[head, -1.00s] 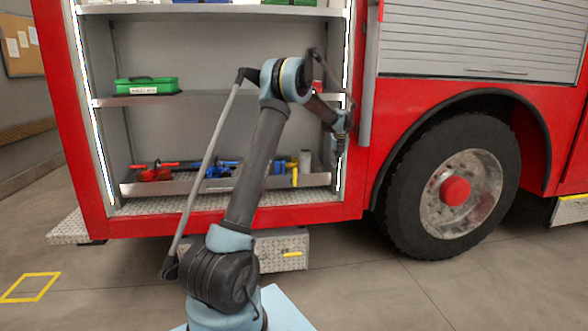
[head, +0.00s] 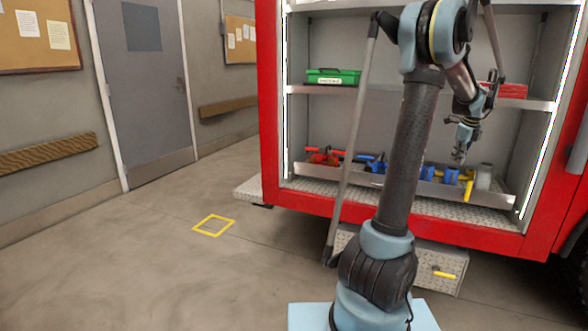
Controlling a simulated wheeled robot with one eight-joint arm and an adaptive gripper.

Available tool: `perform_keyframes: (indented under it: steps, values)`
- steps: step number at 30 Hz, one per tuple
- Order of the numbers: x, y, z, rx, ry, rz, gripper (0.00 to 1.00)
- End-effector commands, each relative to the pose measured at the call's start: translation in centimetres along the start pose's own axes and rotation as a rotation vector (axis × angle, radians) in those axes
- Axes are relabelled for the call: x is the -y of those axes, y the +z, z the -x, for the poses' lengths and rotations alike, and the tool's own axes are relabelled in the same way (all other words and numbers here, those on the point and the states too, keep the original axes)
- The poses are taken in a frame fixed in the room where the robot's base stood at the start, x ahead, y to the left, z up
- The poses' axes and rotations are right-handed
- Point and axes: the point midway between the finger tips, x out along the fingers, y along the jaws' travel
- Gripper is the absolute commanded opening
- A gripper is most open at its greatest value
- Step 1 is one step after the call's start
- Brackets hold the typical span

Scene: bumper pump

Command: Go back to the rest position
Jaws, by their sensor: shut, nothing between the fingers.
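My gripper (head: 459,156) hangs at the end of my bent arm, in front of the open locker of the red fire truck (head: 268,120). It points down and is shut, with nothing held. It appears above the right part of the low metal tray (head: 335,184) on the locker's bottom level. The tray holds red, blue and yellow fittings and a grey cylinder (head: 484,176). I cannot tell the exact gap between my gripper and the tray.
A green case (head: 333,77) and a red box (head: 508,90) sit on the middle shelf. A step box (head: 437,262) with a yellow handle juts out below the locker. A yellow square (head: 214,225) marks the open floor at left. A grey door (head: 150,90) stands behind.

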Motion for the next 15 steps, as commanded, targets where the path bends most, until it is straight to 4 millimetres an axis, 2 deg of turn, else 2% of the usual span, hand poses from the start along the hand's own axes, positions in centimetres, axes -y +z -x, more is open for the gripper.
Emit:
perform_keyframes:
  steps: [1,6,15]
  values:
    - [-2.1,1.3,0.7,0.001,0.007,0.07,0.0]
    - [-8.5,4.2,2.6,0.003,0.025,0.317,0.0]
    - [-20.1,7.1,5.0,0.013,0.055,0.756,0.0]
